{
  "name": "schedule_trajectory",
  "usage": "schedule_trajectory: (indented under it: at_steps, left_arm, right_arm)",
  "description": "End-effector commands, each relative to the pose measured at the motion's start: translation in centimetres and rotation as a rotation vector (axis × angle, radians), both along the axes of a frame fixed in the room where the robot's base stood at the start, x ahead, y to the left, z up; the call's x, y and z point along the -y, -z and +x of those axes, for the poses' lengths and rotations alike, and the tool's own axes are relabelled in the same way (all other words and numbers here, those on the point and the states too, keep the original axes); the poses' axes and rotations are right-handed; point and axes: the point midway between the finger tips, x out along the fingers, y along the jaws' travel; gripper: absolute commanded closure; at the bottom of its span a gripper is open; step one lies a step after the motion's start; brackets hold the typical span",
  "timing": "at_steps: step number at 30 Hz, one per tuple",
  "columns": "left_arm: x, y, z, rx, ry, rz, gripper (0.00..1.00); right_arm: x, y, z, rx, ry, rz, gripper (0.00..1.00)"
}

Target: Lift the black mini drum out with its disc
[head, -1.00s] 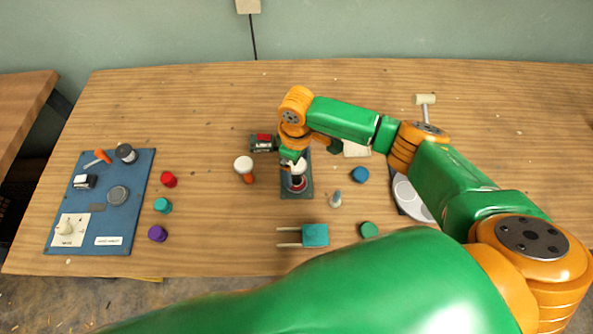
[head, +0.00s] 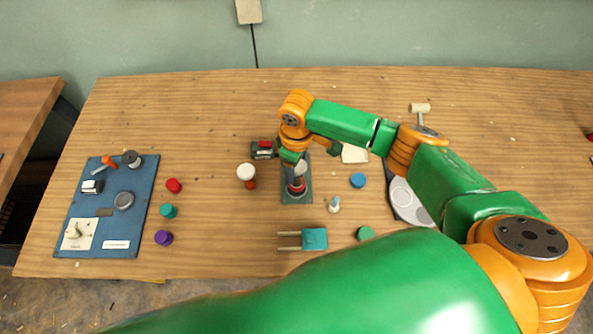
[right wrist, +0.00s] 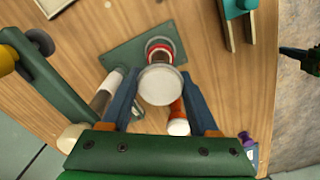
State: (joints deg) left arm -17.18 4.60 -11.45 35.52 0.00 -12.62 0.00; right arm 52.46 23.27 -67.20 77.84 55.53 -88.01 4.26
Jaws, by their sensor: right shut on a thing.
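My right gripper (head: 295,163) is over a dark green plate (head: 297,198) near the table's middle. It is shut on a small drum with a pale round head (head: 301,168), and the head also shows between the blue fingers in the right wrist view (right wrist: 161,85). A dark part with a red ring (head: 297,187) shows just below it in the head view. In the right wrist view, a red and white ring (right wrist: 160,50) shows on the plate beyond the head. Whether the drum touches the plate is unclear. My left gripper is not in view.
A white-topped orange-brown drum (head: 247,174) stands just left of the plate. A red and grey device (head: 263,149) is behind it. A teal block with two prongs (head: 314,239), a small pale figure (head: 333,205) and a blue disc (head: 358,181) lie nearby. A blue board (head: 105,225) is far left.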

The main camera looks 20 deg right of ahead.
Motion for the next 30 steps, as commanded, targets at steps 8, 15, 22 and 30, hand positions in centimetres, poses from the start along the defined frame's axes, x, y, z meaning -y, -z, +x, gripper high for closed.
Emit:
schedule_trajectory:
  at_steps: [8,15,22,30]
  left_arm:
    - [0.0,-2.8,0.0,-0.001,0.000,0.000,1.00]
    - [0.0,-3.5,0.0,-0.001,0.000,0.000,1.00]
    - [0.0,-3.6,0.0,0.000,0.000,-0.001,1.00]
    - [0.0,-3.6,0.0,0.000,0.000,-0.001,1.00]
  right_arm:
    - [-0.1,-2.5,0.0,-0.001,-0.001,0.001,0.70]
    - [0.0,-4.2,0.0,0.000,-0.001,0.001,0.70]
    - [-0.1,-5.9,0.0,0.001,-0.001,0.001,0.70]
    - [0.0,-7.2,0.0,-0.001,-0.001,0.001,0.70]
